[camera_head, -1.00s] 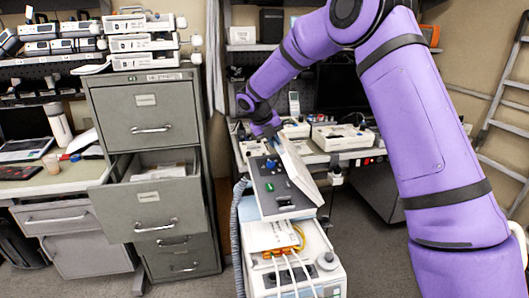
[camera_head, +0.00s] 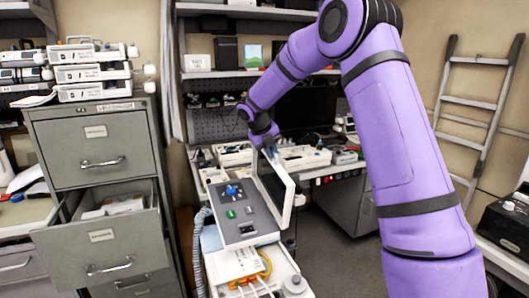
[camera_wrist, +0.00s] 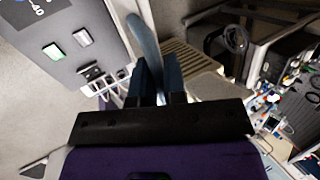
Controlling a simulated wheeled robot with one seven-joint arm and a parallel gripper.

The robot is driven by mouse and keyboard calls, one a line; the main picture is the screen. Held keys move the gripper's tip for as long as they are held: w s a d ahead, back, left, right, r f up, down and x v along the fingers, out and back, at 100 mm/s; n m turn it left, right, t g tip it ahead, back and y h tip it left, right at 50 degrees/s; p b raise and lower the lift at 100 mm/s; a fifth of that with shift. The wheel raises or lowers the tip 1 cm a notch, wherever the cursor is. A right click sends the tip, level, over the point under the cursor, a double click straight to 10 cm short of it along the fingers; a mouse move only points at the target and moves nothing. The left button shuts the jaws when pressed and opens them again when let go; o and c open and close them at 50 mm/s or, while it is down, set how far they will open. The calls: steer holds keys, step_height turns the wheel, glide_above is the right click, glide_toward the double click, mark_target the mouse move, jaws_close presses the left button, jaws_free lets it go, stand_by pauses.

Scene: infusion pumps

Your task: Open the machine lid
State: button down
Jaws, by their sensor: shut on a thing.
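The machine's grey control panel (camera_head: 240,212) slopes at the lower middle of the head view, with a blue knob and a green button. In the wrist view the panel (camera_wrist: 85,65) shows at upper left. A white-edged lid (camera_head: 276,186) stands steeply raised along the panel's right side, leaning a little, its face partly dark. My gripper (camera_head: 268,147) is at the lid's top edge. In the wrist view its dark blue fingers (camera_wrist: 158,78) are close together, shut on a thin blue-grey piece that looks like the lid's edge. The exact contact is hidden.
A white unit with orange connectors (camera_head: 236,264) sits below the panel. A grey cabinet (camera_head: 98,150) with an open drawer stands at the left. A bench with devices (camera_head: 305,158) is behind, a ladder (camera_head: 475,110) at the right. Floor right of the machine is clear.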

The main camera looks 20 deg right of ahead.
steer(key=shift+d, duration=0.25)
steer(key=c, duration=1.2)
jaws_free()
steer(key=shift+a, duration=0.1)
steer(key=v, duration=1)
steer(key=shift+r, duration=0.45)
steer(key=shift+a, duration=0.1)
